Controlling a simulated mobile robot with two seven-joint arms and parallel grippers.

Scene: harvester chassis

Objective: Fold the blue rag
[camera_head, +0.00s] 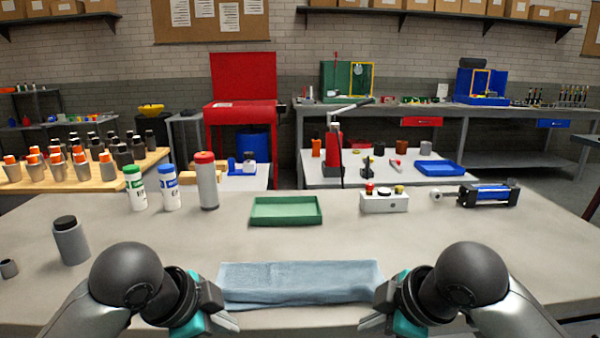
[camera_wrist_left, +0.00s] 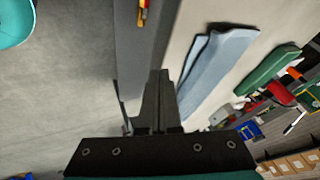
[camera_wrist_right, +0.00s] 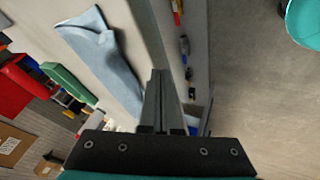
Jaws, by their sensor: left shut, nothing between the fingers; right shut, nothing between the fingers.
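The blue rag (camera_head: 300,283) lies on the grey table near its front edge. It looks like a long strip running left to right, with layers showing along it. It also shows in the left wrist view (camera_wrist_left: 212,66) and in the right wrist view (camera_wrist_right: 103,52). My left gripper (camera_head: 228,324) is at the rag's left end, near the table's front edge, shut and empty. My right gripper (camera_head: 370,322) is at the rag's right end, shut and empty. In the wrist views both pairs of fingers are together and apart from the rag.
A green tray (camera_head: 286,222) stands behind the rag. A white box with buttons (camera_head: 384,202) and a blue cylinder device (camera_head: 488,195) are at the back right. Several bottles (camera_head: 207,182) stand at the back left, a grey jar (camera_head: 70,242) at the left. The table around the rag is clear.

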